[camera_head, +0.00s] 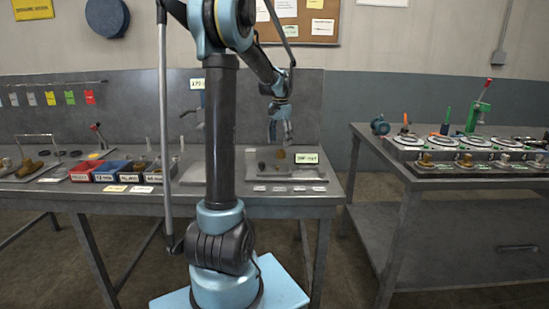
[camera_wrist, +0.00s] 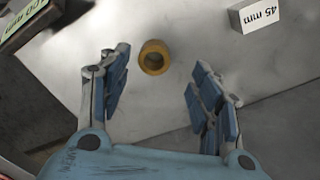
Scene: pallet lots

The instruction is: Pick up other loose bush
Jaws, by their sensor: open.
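A brass-yellow bush (camera_wrist: 155,44), a short ring with an open bore, sits on a grey metal surface in the wrist view. It lies just beyond my open gripper (camera_wrist: 160,78), roughly centred between the two fingers and apart from both. Nothing is between the fingers. In the head view my gripper (camera_head: 282,139) hangs above the right part of the left bench. A small brass piece (camera_head: 281,154) shows just below it, with a dark round piece (camera_head: 261,166) to its left; both are too small to make out well.
A white block marked 45 mm (camera_wrist: 257,15) stands right of the bush, and a green-white label (camera_wrist: 22,18) is at upper left. On the left bench (camera_head: 300,202) are red (camera_head: 84,171) and blue (camera_head: 108,172) bins. A second bench (camera_head: 430,176) with round fixtures stands right.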

